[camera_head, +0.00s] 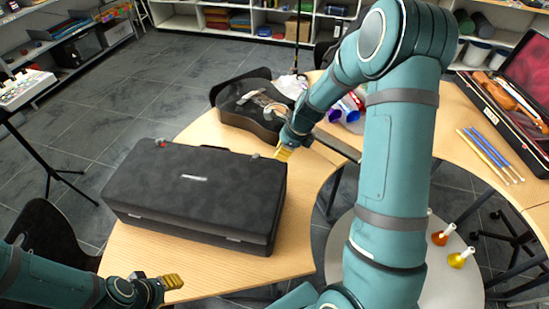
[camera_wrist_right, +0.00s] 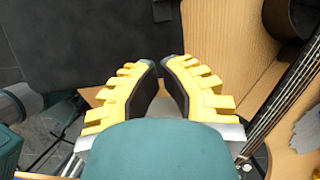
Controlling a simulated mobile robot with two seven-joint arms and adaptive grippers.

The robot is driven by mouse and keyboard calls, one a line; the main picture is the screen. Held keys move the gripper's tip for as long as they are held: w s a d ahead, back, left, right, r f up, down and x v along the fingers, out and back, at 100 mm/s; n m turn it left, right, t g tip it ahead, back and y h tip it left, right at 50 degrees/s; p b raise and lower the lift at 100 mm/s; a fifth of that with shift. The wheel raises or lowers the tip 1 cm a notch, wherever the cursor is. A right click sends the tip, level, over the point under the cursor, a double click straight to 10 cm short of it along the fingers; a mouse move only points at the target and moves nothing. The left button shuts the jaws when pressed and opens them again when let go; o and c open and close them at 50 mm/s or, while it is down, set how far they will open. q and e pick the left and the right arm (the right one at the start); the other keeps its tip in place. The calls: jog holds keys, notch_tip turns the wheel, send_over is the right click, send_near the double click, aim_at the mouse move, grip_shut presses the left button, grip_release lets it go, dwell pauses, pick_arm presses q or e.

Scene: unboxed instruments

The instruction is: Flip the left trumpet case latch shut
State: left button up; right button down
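The black trumpet case (camera_head: 190,190) lies closed on the wooden table, with a small pale label on its lid. A small red and grey fitting (camera_head: 161,143) shows at its far edge on the left; I cannot tell whether it is a latch. Small pale fittings (camera_head: 233,239) show low on the near side. My right gripper (camera_head: 283,153) is beyond the case's far right corner, empty. In the right wrist view its yellow fingers (camera_wrist_right: 160,63) nearly meet at the tips, and the dark case fills the upper left. My left gripper (camera_head: 172,282) is low over the near table edge, apart from the case.
An open violin case (camera_head: 510,100) and several coloured sticks (camera_head: 490,155) lie at right. A round white table (camera_head: 455,285) holds small flasks. Bare wood shows along the case's near side.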

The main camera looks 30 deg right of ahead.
jog(key=v, duration=0.4)
jog(key=shift+r+p, duration=0.3)
jog(key=shift+r, duration=0.1)
jog(key=shift+s, duration=0.1)
